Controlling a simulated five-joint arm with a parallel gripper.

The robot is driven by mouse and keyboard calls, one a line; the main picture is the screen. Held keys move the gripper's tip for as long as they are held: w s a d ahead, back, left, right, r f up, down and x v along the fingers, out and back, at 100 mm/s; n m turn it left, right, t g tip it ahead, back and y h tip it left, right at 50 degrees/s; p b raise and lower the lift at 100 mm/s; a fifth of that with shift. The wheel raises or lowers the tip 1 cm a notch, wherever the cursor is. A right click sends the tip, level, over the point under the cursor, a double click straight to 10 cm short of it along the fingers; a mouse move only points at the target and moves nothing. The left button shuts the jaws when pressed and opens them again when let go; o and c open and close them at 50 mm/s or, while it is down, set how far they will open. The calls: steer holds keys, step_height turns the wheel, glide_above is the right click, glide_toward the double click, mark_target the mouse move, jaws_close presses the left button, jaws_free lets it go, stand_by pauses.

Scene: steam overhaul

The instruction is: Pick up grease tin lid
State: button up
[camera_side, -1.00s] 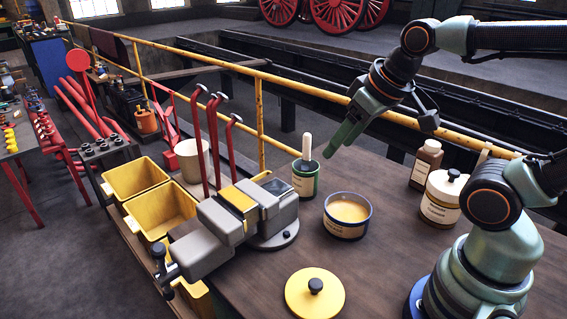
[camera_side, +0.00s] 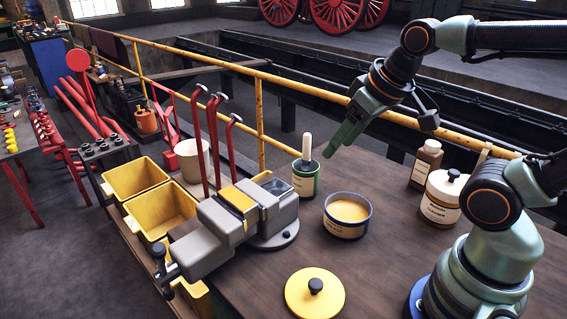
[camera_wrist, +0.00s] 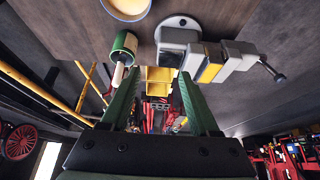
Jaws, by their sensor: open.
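The grease tin lid (camera_side: 314,293) is a round yellow disc with a black knob. It lies flat on the bench near the front edge in the side view, and I cannot see it in the wrist view. The open grease tin (camera_side: 347,216) has a blue rim and tan grease inside, and stands behind the lid; its blue-rimmed top also shows in the wrist view (camera_wrist: 127,8). My gripper (camera_side: 378,133) is open and empty, held above the back of the bench, well above and behind the lid. Its two green fingers (camera_wrist: 160,95) spread apart in the wrist view.
A grey vise (camera_side: 232,218) with a yellow band stands left of the tin. A green can with a brush (camera_side: 305,178) stands behind it. A brown bottle (camera_side: 426,165) and a white lidded jar (camera_side: 441,198) stand to the right. A yellow railing (camera_side: 262,125) runs behind the bench.

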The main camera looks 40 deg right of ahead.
steer(key=shift+o, duration=0.6)
steer(key=n+g, duration=0.6)
steer(key=n, duration=1.2)
glide_above(316, 283)
step_height(316, 283, down, 11)
steer(key=f, duration=0.6)
steer(key=shift+w+a+f, duration=0.2)
steer(key=shift+w, duration=0.05)
steer(key=f, duration=0.4)
steer(key=shift+s+d, duration=0.25)
steer(key=shift+s, duration=0.05)
steer(key=shift+f, duration=0.7)
